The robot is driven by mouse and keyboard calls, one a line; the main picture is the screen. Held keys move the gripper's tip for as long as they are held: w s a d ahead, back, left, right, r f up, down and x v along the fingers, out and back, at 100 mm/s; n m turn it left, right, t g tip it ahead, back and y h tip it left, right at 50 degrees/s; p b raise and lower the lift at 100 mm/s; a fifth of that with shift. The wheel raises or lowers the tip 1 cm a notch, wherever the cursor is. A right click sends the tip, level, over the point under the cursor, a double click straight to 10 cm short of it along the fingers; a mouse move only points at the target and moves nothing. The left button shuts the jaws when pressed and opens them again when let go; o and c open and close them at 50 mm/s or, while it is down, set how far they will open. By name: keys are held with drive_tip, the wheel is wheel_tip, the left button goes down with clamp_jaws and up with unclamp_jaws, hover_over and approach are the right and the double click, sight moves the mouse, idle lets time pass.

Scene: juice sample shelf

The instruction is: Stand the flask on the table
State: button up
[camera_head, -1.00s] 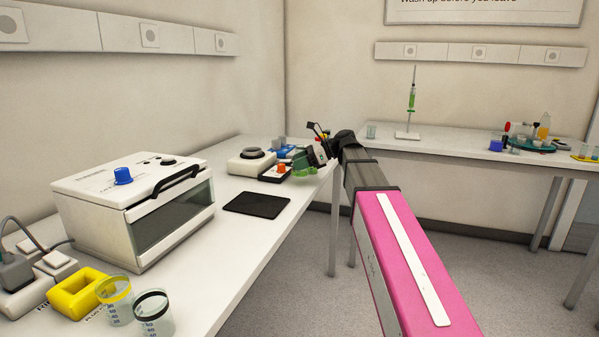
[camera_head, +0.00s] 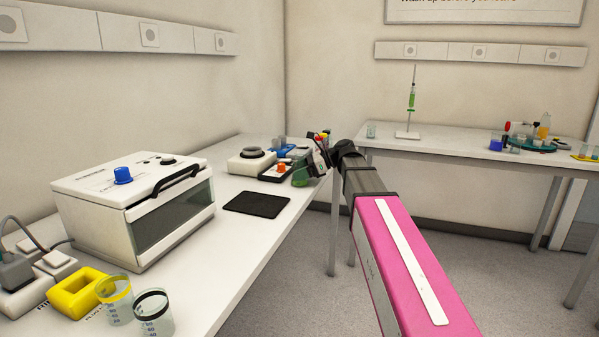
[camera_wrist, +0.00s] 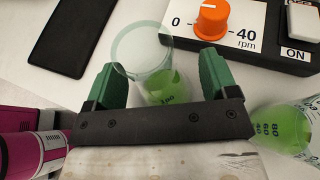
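In the wrist view a clear vessel, taken as the flask (camera_wrist: 163,84), holds bright green liquid and carries a "100" mark. Its round rim shows toward the upper left. My gripper (camera_wrist: 162,76) has its two green fingers spread on either side of it. A narrow gap seems to show at the right finger; contact at the left finger is unclear. In the head view my gripper (camera_head: 312,166) is low over the far end of the left table (camera_head: 235,262), with green glass (camera_head: 300,176) by it. Whether the flask's base rests flat is hidden.
Another vessel with green liquid (camera_wrist: 284,126) stands close at the right in the wrist view. A device with an orange knob (camera_wrist: 211,18) lies just beyond the fingers. A black mat (camera_head: 256,204) and a white oven-like box (camera_head: 135,210) stand nearer on the table.

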drive_tip(key=shift+r, duration=0.1)
drive_tip(key=shift+d+r, duration=0.1)
drive_tip(key=shift+d, duration=0.15)
drive_tip(key=v, duration=1.1)
drive_tip(key=shift+d, duration=0.25)
drive_tip(key=shift+w+r, duration=0.1)
